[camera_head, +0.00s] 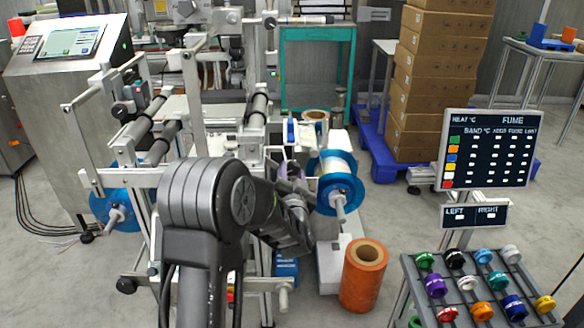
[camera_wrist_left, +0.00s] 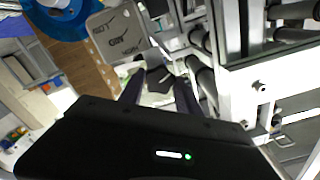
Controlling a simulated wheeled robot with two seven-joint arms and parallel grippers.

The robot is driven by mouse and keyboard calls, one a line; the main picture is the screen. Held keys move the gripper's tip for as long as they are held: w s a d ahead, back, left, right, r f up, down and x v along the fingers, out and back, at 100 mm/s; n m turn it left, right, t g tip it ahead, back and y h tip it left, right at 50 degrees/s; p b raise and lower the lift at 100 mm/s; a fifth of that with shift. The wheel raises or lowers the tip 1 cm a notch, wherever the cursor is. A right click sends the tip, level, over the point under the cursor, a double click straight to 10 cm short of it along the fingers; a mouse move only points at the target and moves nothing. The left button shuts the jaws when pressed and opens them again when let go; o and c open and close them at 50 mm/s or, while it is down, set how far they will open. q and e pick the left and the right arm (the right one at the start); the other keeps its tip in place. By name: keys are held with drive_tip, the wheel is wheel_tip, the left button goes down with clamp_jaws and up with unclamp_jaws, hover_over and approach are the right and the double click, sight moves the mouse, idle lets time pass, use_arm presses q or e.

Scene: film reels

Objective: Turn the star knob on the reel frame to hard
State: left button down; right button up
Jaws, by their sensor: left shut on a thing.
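The dark star knob (camera_wrist_left: 160,78) shows in the left wrist view between the two fingers of my left gripper (camera_wrist_left: 158,87), which is shut on it. A grey label plate (camera_wrist_left: 117,32) with dark curved marks and lettering is beside the knob; I cannot read the words or tell the knob's setting surely. In the head view my left arm reaches up the middle to the reel frame (camera_head: 257,137). My arm hides the knob and the fingertips there. My right gripper is not in view.
A blue-flanged reel (camera_head: 338,183) is on the frame just right of my left arm. An orange roll (camera_head: 363,275) stands on the floor. A rack of coloured caps (camera_head: 465,283) and a dark sign board (camera_head: 487,148) are at the right. A control cabinet (camera_head: 62,105) stands left.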

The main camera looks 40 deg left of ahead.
use_arm(q)
drive_tip(key=m+p, duration=0.2)
drive_tip(key=m, duration=0.1)
drive_tip(key=shift+m+p, duration=0.35)
drive_tip(key=shift+m, duration=0.45)
drive_tip(key=shift+f, duration=0.1)
drive_tip(key=c, duration=0.8)
unclamp_jaws()
drive_tip(key=shift+c, duration=0.2)
drive_tip(key=v, duration=0.7)
drive_tip(key=shift+s+d+p, duration=0.25)
drive_tip(key=shift+s+p, duration=0.05)
